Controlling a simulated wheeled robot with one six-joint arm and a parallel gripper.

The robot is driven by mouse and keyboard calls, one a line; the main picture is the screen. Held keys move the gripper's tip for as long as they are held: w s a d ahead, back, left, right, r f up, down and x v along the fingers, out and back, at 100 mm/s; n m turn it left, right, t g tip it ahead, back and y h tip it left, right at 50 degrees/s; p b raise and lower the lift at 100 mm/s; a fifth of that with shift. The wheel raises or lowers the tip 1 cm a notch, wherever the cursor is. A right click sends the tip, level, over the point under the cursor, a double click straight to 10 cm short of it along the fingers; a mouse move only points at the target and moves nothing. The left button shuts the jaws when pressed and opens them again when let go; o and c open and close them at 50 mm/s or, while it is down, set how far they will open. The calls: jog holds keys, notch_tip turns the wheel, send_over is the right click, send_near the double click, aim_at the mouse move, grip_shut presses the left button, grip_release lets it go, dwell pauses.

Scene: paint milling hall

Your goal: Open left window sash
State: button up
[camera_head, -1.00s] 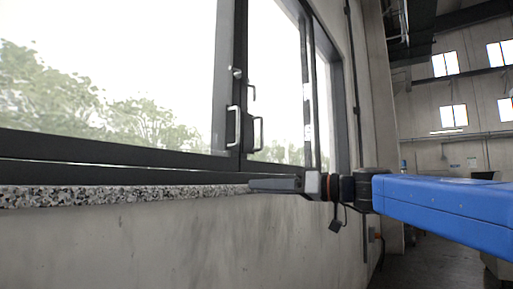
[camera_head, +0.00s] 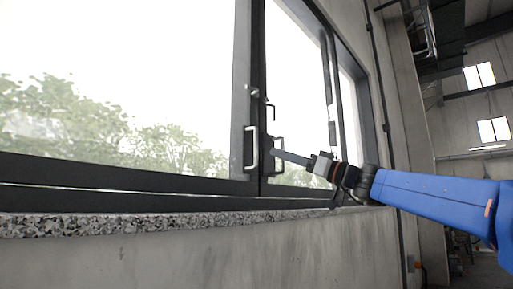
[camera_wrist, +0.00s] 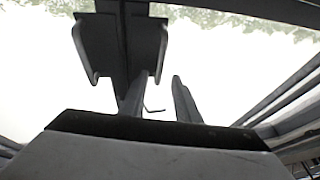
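The left window sash (camera_head: 244,60) is a dark frame with a large pane and looks shut. Its pale vertical bar handle (camera_head: 251,150) stands on the dark stile. A second handle (camera_head: 279,142) is on the sash to its right, partly hidden by my gripper. My gripper (camera_head: 273,152) points left at the window, its tips overlapping the right handle in the head view and just right of the left handle. I cannot tell whether it touches either. In the wrist view my two fingers (camera_wrist: 158,98) are apart with nothing between them. Two handles on dark plates (camera_wrist: 122,45) show beyond them.
A small knob (camera_head: 255,92) and a bent lever (camera_head: 272,108) sit above the handles. A speckled stone sill (camera_head: 110,223) runs below the window over a bare concrete wall (camera_head: 200,260). Dark pipes (camera_head: 383,90) run up the wall at right.

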notch_tip(320, 180, up, 4)
send_over(256, 162)
jog(key=shift+w, duration=0.35)
grip_shut()
